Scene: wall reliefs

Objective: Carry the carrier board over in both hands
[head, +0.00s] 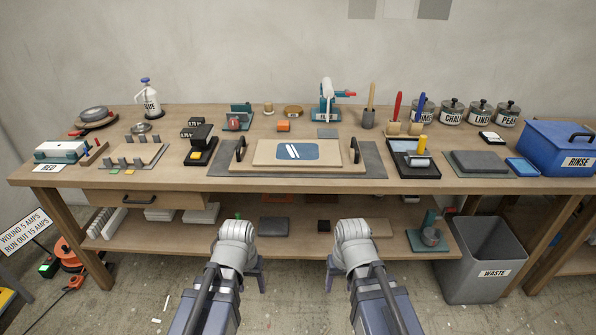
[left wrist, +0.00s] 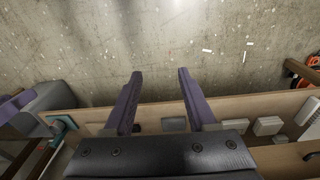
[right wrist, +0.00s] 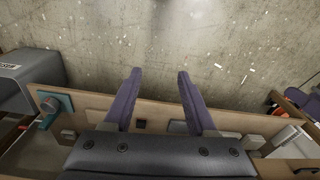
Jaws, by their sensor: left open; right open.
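The carrier board (head: 265,158) is a pale wooden board lying flat on a dark grey mat (head: 373,160) at the middle of the workbench. A black upright handle stands at its left end (head: 240,149) and another at its right end (head: 355,150). A blue-grey plate (head: 298,151) with white marks lies on it. My left gripper (left wrist: 160,75) and right gripper (right wrist: 159,74) are open and empty, fingers pointing down at the floor. Both are in front of the bench, below its top and apart from the board. In the head view my wrists largely hide the fingers.
A blue RINSE bin (head: 560,143) stands at the right end. A lower shelf (head: 180,236) and a grey waste bin (head: 483,262) are below.

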